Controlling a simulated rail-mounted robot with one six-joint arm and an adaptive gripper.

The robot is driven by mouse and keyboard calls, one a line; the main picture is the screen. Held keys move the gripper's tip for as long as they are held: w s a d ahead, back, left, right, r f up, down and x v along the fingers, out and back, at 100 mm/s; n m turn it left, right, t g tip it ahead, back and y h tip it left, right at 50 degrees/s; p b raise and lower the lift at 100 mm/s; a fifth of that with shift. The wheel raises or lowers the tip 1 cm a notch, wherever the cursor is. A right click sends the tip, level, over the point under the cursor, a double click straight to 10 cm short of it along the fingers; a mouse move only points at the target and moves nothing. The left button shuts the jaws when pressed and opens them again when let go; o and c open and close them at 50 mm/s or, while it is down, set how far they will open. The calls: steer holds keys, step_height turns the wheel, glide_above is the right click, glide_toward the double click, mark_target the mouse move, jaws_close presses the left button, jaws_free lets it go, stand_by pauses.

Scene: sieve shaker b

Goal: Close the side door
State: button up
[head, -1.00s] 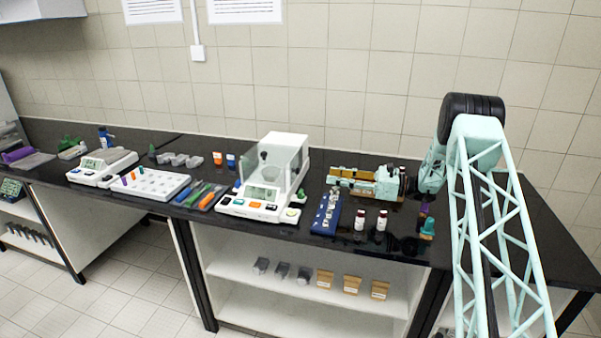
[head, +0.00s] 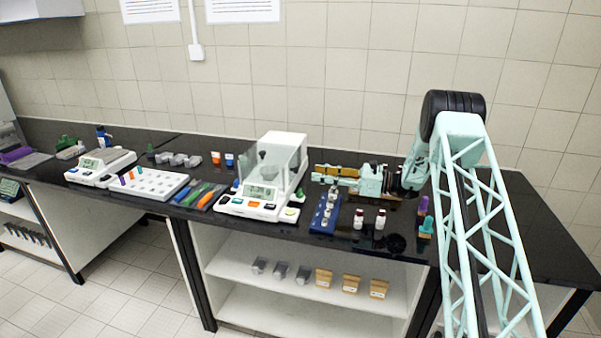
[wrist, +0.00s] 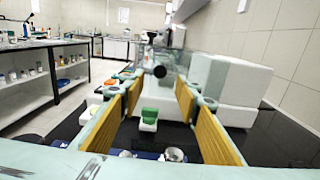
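The white balance (head: 282,150) with a clear glass shield stands on the black bench, a small grey funnel-like piece inside it. Its glass side panels are faint, and I cannot tell how far the side door stands open. In the wrist view the white housing (wrist: 238,92) fills the right side. My gripper (head: 318,173) is just right of the balance, pointing left at it. In the wrist view my gripper (wrist: 160,95) is open, its gold pads apart and nothing held. A green knob on a white base (wrist: 148,118) shows between the pads; it sits by the balance's right front corner (head: 299,195).
A blue rack with metal pieces (head: 325,212) lies below my gripper. Two capped vials (head: 380,220), a black round piece (head: 396,243) and purple and green items (head: 425,227) stand to the right. Colored tools (head: 200,194) and a white tray (head: 152,184) lie left of the balance.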

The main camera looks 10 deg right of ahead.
steer(key=shift+x, duration=4.2)
steer(key=shift+c, duration=0.5)
jaws_close()
steer(key=shift+s, duration=0.15)
